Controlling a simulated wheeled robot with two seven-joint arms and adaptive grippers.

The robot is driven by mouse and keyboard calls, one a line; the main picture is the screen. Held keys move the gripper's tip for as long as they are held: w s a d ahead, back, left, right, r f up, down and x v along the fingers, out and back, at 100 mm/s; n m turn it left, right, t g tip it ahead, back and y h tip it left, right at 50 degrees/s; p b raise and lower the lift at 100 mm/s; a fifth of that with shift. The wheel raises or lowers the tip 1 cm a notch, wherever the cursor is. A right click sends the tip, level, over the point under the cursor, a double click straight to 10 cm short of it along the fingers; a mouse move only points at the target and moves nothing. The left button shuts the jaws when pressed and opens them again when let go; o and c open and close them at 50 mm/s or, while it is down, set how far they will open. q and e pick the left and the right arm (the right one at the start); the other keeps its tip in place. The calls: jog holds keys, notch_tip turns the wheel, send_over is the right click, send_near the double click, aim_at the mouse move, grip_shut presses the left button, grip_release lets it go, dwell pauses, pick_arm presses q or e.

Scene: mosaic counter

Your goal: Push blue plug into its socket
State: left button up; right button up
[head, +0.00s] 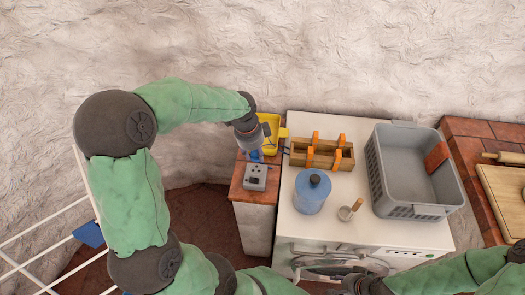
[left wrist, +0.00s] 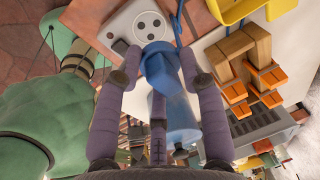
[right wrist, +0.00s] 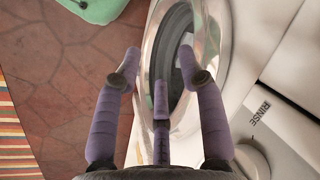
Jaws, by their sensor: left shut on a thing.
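The blue plug (left wrist: 160,68) is held between the purple fingers of my left gripper (left wrist: 157,74), which is shut on it. In the left wrist view the plug's front end lies close to the round socket face (left wrist: 149,24) on a grey socket box (left wrist: 122,24). I cannot tell whether they touch. In the head view the grey socket box (head: 255,177) sits on the brown tiled counter, and my left gripper (head: 254,152) is just behind it with the blue plug partly hidden. My right gripper (right wrist: 159,62) is open and empty before the round washer door.
A blue cord (left wrist: 181,22) runs beside the socket box.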

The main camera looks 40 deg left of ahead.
pick_arm(q)
jog(key=shift+s+f+b, duration=0.1)
jog(key=shift+f+b, duration=0.3)
jog(key=shift+f, duration=0.1)
jog(key=shift+f+b, duration=1.65)
jog(key=shift+f, duration=0.4)
jog(key=shift+p, duration=0.55)
dwell(0.4)
jog(key=shift+f+b, duration=0.65)
jog(key=shift+f, duration=0.4)
dwell(1.0)
jog(key=o, duration=1.1)
jog(key=shift+o, duration=0.2)
jog(key=shift+r, duration=0.1)
notch_tip(320, 180, up, 12)
jog(key=s, duration=0.1)
jog(key=shift+s+a, duration=0.3)
jog(key=shift+s, duration=0.1)
